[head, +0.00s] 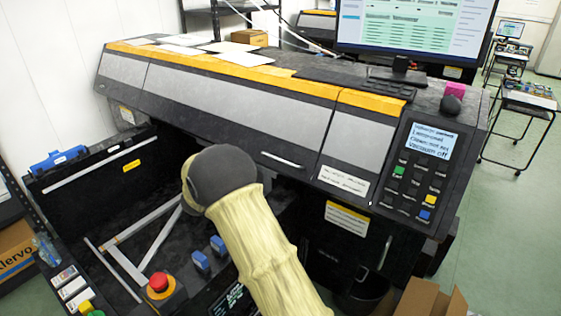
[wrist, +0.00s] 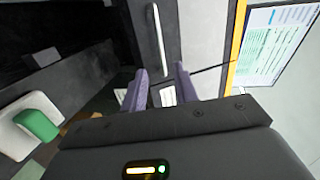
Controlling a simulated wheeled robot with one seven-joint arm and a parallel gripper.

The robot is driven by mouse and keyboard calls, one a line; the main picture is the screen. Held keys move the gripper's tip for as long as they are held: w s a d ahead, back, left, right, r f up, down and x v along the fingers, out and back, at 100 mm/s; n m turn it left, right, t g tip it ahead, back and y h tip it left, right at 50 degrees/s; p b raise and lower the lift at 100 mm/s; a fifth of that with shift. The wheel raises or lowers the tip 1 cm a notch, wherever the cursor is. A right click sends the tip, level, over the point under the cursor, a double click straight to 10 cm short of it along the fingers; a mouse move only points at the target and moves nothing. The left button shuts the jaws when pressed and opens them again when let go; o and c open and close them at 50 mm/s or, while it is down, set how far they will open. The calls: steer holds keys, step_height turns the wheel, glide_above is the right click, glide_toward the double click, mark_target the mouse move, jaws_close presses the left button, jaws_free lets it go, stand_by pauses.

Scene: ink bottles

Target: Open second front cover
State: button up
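The large printer has a row of grey front covers under a yellow edge. The wide middle cover (head: 235,105) is shut and carries a slim silver handle (head: 281,160) low on its right part. In the wrist view the handle (wrist: 158,40) runs up the picture, beyond my fingertips and slightly left of the middle between them. My gripper (wrist: 161,72) is open, with two purple fingers apart and nothing between them. The fingers look clear of the handle. In the head view my arm hides the gripper, which lies in front of the printer, left of and below the handle.
A monitor (head: 415,25) and keyboard stand on the printer's top right. A control panel (head: 420,170) is at its right end. Below left is a dark open bay with a metal frame (head: 140,250), a red emergency button (head: 160,284) and blue clips.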

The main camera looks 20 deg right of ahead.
mark_target(279, 160)
steer(key=shift+s+f+m+g+h, duration=0.15)
steer(key=shift+f+m+g+h, duration=0.2)
steer(key=shift+m, duration=0.35)
steer(key=shift+s+a+r, duration=0.1)
steer(key=shift+s+a, duration=0.05)
steer(key=p+x, duration=0.4)
steer(key=x, duration=1.3)
steer(key=shift+d+p, duration=0.35)
jaws_close()
